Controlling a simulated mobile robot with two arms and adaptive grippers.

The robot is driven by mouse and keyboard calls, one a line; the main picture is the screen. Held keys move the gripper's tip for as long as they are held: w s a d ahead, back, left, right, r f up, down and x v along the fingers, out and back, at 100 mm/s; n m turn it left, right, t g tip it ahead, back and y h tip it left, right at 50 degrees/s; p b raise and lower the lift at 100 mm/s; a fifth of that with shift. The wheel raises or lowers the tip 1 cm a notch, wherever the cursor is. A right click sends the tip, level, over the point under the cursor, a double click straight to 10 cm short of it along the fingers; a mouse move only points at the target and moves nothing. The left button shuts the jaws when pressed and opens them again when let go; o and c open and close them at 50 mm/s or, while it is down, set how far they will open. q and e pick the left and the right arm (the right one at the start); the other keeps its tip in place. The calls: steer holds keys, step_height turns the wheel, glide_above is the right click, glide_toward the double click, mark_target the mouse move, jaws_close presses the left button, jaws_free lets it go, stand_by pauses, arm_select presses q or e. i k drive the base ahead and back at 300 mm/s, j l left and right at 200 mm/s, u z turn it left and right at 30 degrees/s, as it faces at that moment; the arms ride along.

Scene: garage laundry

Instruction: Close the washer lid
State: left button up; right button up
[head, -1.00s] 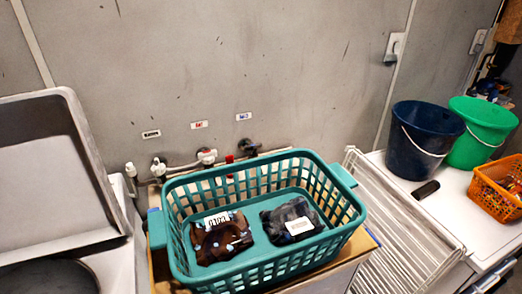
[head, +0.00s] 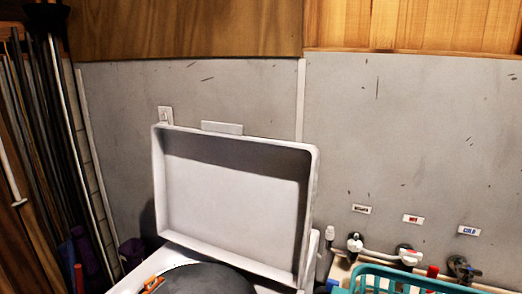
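The washer lid (head: 232,195) stands open and upright in the head view, a white shallow panel leaning back near the grey wall. Below it is the washer's white top (head: 178,258) with the dark round drum opening (head: 205,281), cut off by the bottom edge of the picture. Neither of my grippers shows in the head view.
A teal laundry basket (head: 390,272) is at the lower right, close to the washer's right side. Water taps (head: 405,254) stick out of the wall behind it. An orange object (head: 152,284) lies at the washer's left edge. Long poles (head: 50,130) stand at the far left.

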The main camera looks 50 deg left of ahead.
mark_target(223, 194)
steer(key=u, duration=1.6)
